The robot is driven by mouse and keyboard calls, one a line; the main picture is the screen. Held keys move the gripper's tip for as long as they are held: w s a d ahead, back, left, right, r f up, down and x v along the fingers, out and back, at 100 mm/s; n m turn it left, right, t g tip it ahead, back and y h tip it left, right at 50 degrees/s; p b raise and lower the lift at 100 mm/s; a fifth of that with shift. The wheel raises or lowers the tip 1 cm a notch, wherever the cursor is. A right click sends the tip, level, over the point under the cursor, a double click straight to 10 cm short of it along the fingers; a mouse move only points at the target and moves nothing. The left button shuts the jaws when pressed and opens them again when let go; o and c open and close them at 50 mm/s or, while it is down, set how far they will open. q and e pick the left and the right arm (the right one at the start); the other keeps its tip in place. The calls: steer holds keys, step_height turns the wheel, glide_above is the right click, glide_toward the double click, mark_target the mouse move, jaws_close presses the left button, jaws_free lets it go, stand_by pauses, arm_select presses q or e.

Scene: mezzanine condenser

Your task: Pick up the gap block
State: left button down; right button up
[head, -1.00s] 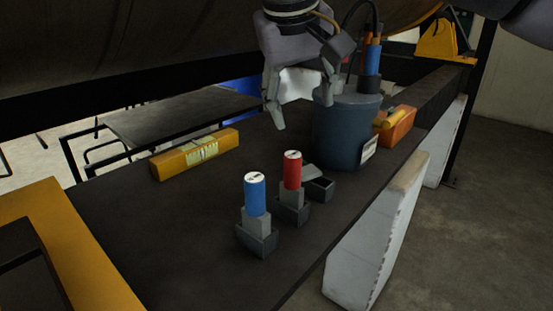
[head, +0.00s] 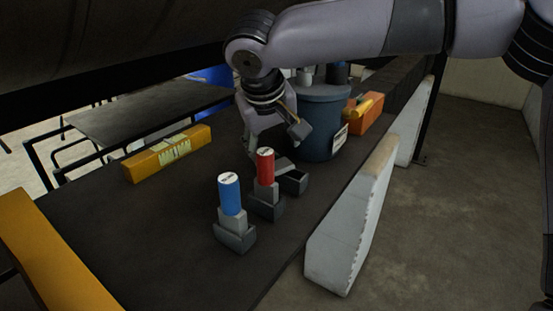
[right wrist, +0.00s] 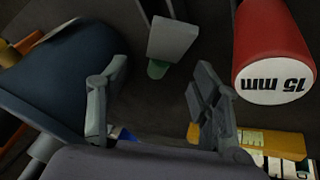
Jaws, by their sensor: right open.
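Two upright blocks stand on the dark bench: one with a blue cylinder (head: 229,194) and one with a red cylinder (head: 265,165), each in a dark grey holder. In the right wrist view the red cylinder (right wrist: 272,50) reads "15 mm". A grey block (right wrist: 172,40) with a green end (right wrist: 157,70) shows there between and beyond my fingertips. Which one is the gap block I cannot tell for sure. My right gripper (head: 262,145) is open and empty, above and behind the red one; it also shows in the right wrist view (right wrist: 160,85). My left gripper is out of view.
A dark blue bucket (head: 322,120) stands close behind my right gripper. An orange box (head: 368,115) is to its right. A yellow level-like bar (head: 168,153) lies at the left. The bench's front left is clear. A large dark cylinder overhangs the back.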

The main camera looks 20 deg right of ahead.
mark_target(277, 160)
steer(key=p+x, duration=0.1)
steer(key=x, duration=0.3)
steer(key=shift+f, duration=0.3)
steer(key=shift+c, duration=0.8)
steer(key=shift+r, duration=0.1)
jaws_close()
